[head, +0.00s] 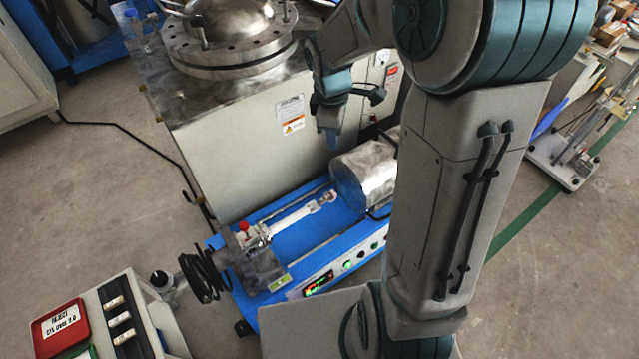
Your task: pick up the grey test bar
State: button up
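Several small pale bars (120,319) lie in dark slots on a light bench at the lower left. They are too small for me to tell for sure which one is the grey test bar. My gripper (333,132) hangs near the top middle, in front of the light machine cabinet and above the blue machine. It is well away from the small bars, up and to the right. Its fingers are small and partly merged in view, so their opening is unclear. I see nothing clearly held in it.
A red tray (58,328) with a white label sits on the bench beside the bars. A blue machine (318,232) with a metal drum (366,174) stands in the middle. A steel vessel (228,30) tops the cabinet (250,160). Open floor (120,200) lies left.

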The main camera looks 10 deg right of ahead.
jog(key=w+f+n+b, duration=0.3)
jog(key=f+b, duration=0.1)
jog(key=f, duration=0.5)
jog(key=w+a+f+n+g+y+b, duration=0.1)
jog(key=w+f+n+b, duration=0.2)
jog(key=f, duration=0.5)
jog(key=w+f+n+b, duration=0.3)
jog(key=f+b, duration=0.1)
jog(key=f, duration=0.5)
jog(key=b, duration=0.3)
send_over(321, 201)
jog(key=f, duration=0.7)
jog(key=shift+w+a+f, duration=0.1)
jog(key=shift+w+f, duration=0.25)
jog(key=shift+f, duration=0.05)
jog(key=shift+s+f+b, duration=0.15)
jog(key=shift+f+b, duration=0.65)
jog(key=shift+f, duration=0.7)
jog(key=shift+s+f+b, duration=0.1)
jog(key=shift+f+b, duration=0.7)
jog(key=shift+f, duration=0.7)
jog(key=shift+r, duration=0.1)
grip_shut()
